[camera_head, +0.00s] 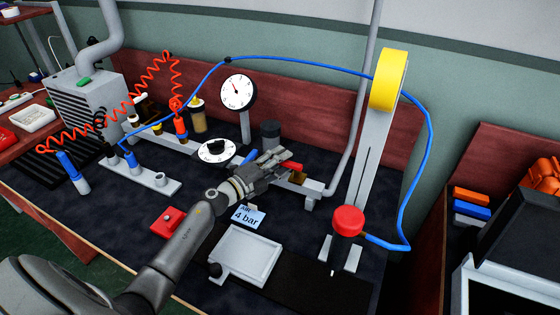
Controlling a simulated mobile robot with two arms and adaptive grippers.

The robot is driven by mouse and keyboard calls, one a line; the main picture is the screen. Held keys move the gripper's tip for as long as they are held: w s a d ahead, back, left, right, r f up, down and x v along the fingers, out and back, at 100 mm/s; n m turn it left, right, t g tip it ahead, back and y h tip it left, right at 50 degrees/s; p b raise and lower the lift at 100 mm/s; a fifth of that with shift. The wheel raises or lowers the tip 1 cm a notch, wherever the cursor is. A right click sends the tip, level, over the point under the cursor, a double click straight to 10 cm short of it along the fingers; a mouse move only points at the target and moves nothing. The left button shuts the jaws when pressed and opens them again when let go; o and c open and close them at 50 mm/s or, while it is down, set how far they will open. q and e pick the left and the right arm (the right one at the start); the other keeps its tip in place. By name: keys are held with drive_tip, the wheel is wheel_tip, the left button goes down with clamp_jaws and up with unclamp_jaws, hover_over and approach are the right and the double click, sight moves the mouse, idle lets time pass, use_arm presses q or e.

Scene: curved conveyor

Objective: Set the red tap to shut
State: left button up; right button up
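The red tap (291,167) has a small red lever above a brass valve body (298,178), at the left end of a grey pipe (318,188) in the middle of the bench. My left gripper (279,163) reaches in from the lower left, with its fingertips right at the lever's left end. The fingers partly cover the lever, so its full length and exact angle are hidden. I cannot tell whether the fingers touch it or how far apart they are. My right gripper is not in view.
A round white gauge (238,92) stands behind, with a white dial (217,150) below it. An "AIR 4 bar" card (248,217), a red box (168,222) and a grey tray (245,255) lie nearer. A grey post with a red knob (348,221) stands right.

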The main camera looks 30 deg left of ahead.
use_arm(q)
clamp_jaws()
idle(0.3)
drive_tip(key=shift+d, duration=0.15)
